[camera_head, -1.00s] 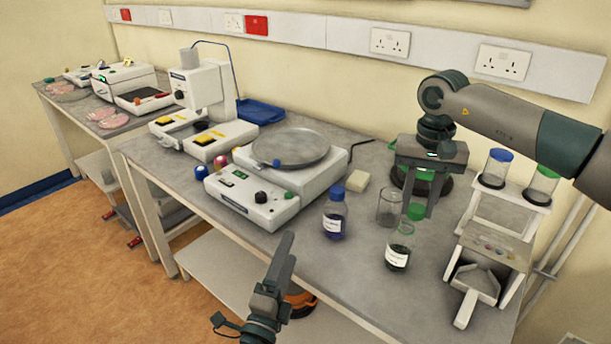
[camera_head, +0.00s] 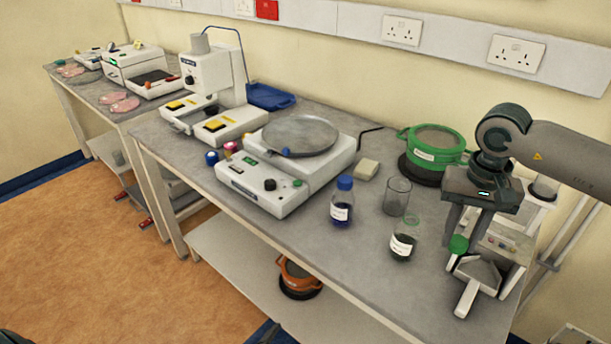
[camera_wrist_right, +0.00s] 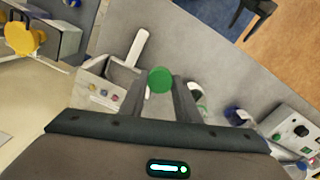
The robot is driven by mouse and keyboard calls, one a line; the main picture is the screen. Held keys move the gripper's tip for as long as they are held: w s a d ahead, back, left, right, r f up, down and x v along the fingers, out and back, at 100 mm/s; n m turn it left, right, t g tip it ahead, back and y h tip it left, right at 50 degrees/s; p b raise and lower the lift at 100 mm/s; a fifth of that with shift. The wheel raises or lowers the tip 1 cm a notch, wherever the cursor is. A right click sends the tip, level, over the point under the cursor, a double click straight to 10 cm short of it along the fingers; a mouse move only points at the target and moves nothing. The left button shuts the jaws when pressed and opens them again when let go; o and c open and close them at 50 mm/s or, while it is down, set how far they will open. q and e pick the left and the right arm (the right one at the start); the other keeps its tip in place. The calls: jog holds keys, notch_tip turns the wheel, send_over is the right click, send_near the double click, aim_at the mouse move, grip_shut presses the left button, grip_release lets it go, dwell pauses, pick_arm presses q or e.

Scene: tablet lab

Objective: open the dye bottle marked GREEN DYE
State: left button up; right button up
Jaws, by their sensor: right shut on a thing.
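The bottle marked GREEN DYE (camera_head: 403,243) stands upright on the bench, dark liquid inside, its white label facing me. Its neck is open, with no cap on it. My right gripper (camera_head: 461,237) is shut on the green cap (camera_head: 458,244), to the right of the bottle and apart from it. In the right wrist view the green cap (camera_wrist_right: 160,79) sits between the two fingertips. The label text is too small to read. My left gripper is not clearly in view.
A blue-capped bottle (camera_head: 342,203) and an empty beaker (camera_head: 397,196) stand close to the open bottle. A green round container (camera_head: 432,150) is behind. A white scoop (camera_head: 478,278) and stand lie near the cap. A hotplate-like device (camera_head: 286,165) is on the left.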

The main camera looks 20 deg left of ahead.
pick_arm(q)
jog(key=s+f+n+g+h+p, duration=0.1)
jog(key=s+f+n+g+p, duration=0.3)
jog(key=s+f, duration=1.25)
jog(key=s+f+n+g, duration=0.2)
jog(key=s+f+g, duration=0.1)
jog(key=s, duration=0.9)
jog(key=s+f+n+g, duration=0.2)
jog(key=s+f, duration=0.2)
jog(key=s, duration=0.8)
jog(key=shift+a+f+g, duration=0.25)
jog(key=shift+g, duration=0.15)
pick_arm(e)
jog(key=s+d, duration=0.5)
jog(key=s, duration=0.3)
jog(key=s+d, duration=0.5)
jog(key=s, duration=0.3)
jog(key=shift+d+f, duration=0.35)
jog(key=shift+f, duration=0.05)
